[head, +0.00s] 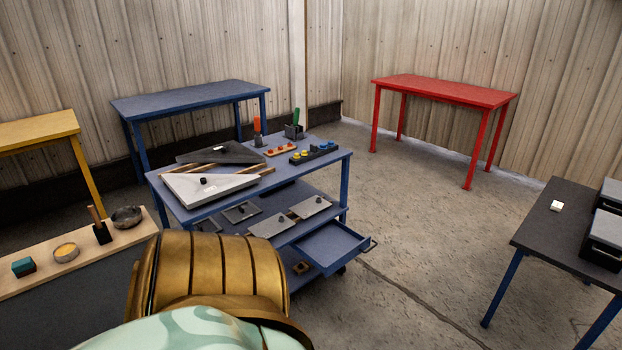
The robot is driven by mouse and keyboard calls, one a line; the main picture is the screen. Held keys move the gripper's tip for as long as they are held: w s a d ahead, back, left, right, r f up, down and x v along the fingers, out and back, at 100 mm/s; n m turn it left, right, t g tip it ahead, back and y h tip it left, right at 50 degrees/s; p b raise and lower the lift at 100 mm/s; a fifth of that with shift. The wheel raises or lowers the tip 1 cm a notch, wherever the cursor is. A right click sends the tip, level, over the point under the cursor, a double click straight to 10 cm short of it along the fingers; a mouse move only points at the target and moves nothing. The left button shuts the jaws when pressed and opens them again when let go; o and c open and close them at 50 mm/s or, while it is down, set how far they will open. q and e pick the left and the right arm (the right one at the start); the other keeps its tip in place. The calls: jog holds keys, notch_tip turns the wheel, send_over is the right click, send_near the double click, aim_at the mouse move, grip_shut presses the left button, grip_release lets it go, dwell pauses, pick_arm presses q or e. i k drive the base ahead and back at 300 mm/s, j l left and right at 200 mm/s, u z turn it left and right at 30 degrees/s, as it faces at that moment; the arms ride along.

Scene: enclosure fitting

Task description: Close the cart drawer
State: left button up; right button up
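The blue cart (338,165) stands in the middle of the head view, with a top deck and lower shelves. Its blue drawer (335,246) is pulled out at the right side, below the middle shelf. The drawer's inside looks empty, and a dark handle (368,246) is on its right end. Neither of my grippers is in view. A large gold and pale green part at the bottom centre hides the cart's lower left.
On the cart top lie a light grey panel (210,187) and a dark panel (222,152). Blue (190,97), red (445,92) and yellow (38,130) tables stand behind. A dark table (570,225) is at right. Concrete floor right of the drawer is clear.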

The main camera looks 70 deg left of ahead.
aim_at(329, 247)
jog(key=i+u, duration=0.1)
jog(key=u, duration=0.35)
jog(key=i+u, duration=0.1)
jog(key=u, duration=0.35)
jog(key=i+u, duration=0.1)
jog(key=u, duration=0.3)
jog(key=i+u, duration=0.1)
jog(key=u, duration=0.8)
jog(key=i+l, duration=0.3)
jog(key=l, duration=0.15)
jog(key=i+j+u, duration=0.15)
jog(key=i, duration=0.3)
jog(key=i+j+u, duration=0.15)
jog(key=i, duration=0.3)
